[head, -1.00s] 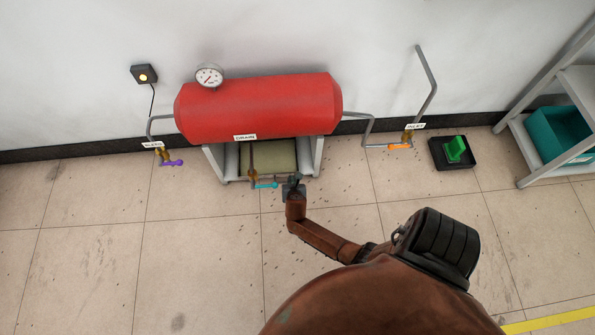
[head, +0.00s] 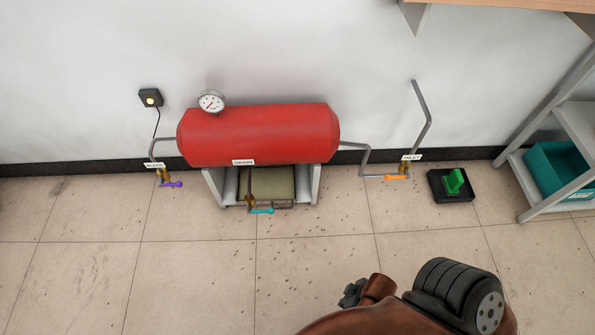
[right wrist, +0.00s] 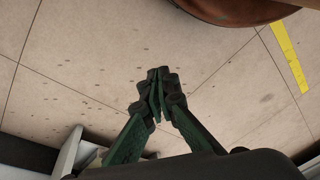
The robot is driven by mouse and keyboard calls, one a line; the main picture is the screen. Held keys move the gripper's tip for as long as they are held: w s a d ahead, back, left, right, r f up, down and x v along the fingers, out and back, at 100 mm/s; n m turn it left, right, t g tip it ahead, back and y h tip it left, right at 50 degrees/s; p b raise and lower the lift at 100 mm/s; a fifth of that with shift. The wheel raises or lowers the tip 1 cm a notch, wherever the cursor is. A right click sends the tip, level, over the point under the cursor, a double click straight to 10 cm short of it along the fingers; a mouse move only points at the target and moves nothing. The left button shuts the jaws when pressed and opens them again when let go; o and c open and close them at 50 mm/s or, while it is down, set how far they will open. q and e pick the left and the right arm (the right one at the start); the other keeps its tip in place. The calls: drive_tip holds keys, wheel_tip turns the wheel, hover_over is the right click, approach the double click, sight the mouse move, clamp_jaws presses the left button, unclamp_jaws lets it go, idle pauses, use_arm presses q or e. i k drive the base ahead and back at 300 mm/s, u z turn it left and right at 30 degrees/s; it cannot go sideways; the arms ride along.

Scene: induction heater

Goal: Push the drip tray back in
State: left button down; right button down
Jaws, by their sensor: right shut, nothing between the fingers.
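The drip tray (head: 268,183) is an olive-tan tray under the red tank (head: 258,135), between the grey legs of its stand. The drain valve with a cyan handle (head: 262,211) hangs in front of it and hides part of it. My right gripper (head: 352,292) is out over the floor, well in front of the tank and apart from the tray. In the right wrist view its fingers (right wrist: 160,90) are closed together with nothing between them. My left gripper is not in view.
The bleed valve with a purple handle (head: 172,184) is at the left, the inlet valve with an orange handle (head: 396,177) at the right. A green switch (head: 453,182) on a black base sits on the floor. A shelf with a teal bin (head: 556,169) stands far right. Floor before the tray is clear.

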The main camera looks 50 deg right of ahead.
sight(271, 184)
drive_tip(key=u, duration=0.45)
drive_tip(key=k, duration=0.15)
drive_tip(key=z, duration=1.05)
drive_tip(key=i, duration=1.2)
drive_tip(key=u, duration=0.1)
